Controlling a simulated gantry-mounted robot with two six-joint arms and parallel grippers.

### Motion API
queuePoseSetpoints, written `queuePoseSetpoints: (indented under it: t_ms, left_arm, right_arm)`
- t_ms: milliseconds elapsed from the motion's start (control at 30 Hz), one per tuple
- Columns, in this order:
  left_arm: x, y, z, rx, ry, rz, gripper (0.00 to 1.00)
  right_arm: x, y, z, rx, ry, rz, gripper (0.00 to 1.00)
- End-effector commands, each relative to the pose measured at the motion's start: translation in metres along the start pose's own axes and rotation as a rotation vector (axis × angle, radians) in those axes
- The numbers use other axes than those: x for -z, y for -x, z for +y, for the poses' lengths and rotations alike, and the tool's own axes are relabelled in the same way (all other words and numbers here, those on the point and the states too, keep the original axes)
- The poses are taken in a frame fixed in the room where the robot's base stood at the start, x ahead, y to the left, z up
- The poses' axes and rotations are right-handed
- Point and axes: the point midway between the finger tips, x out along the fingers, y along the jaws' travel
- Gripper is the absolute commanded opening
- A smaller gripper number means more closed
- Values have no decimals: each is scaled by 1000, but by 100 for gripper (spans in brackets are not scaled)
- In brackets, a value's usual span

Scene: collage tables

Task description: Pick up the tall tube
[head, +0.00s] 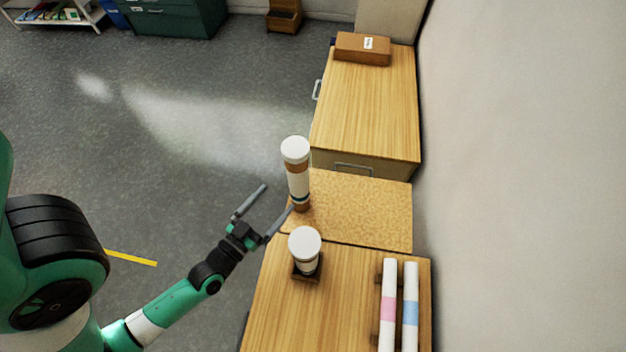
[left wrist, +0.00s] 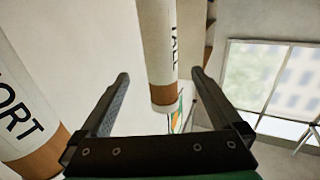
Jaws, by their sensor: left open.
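The tall tube (head: 299,182) stands upright, white with brown bands and a white cap, on the cork-coloured surface in the head view. In the left wrist view the tall tube (left wrist: 157,45) carries the letters "TALL" and appears between my fingers, touching neither visibly. My left gripper (head: 279,197) is open and empty, just left of the tall tube, with one fingertip near its lower part. It also shows in the left wrist view (left wrist: 160,75). A shorter white-capped tube (head: 308,263) stands in a dark holder nearer; its label ends in "ORT" in the left wrist view (left wrist: 25,100).
Two white rolls, one with a pink band (head: 388,305) and one with a blue band (head: 410,305), lie on the near wooden table (head: 345,290). A brown box (head: 362,48) sits on the far cabinet. A wall (head: 520,180) bounds the right; the left floor is open.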

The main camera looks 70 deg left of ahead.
Motion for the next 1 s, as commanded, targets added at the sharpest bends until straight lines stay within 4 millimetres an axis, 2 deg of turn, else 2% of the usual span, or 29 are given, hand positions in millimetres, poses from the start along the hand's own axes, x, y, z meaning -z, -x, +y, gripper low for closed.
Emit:
queuePoseSetpoints:
  t_ms: [233,500,800,1000]
  left_arm:
    - [2,-47,0,1,1,6,100]
    - [1,-62,0,0,1,3,100]
    - [3,-107,-1,-1,1,2,100]
    - [2,-110,-1,-1,1,1,100]
  right_arm:
    - [-3,3,0,0,0,-1,50]
    - [-3,3,0,0,0,-1,50]
    - [-2,2,0,0,0,-1,50]
    - [-2,2,0,0,0,-1,50]
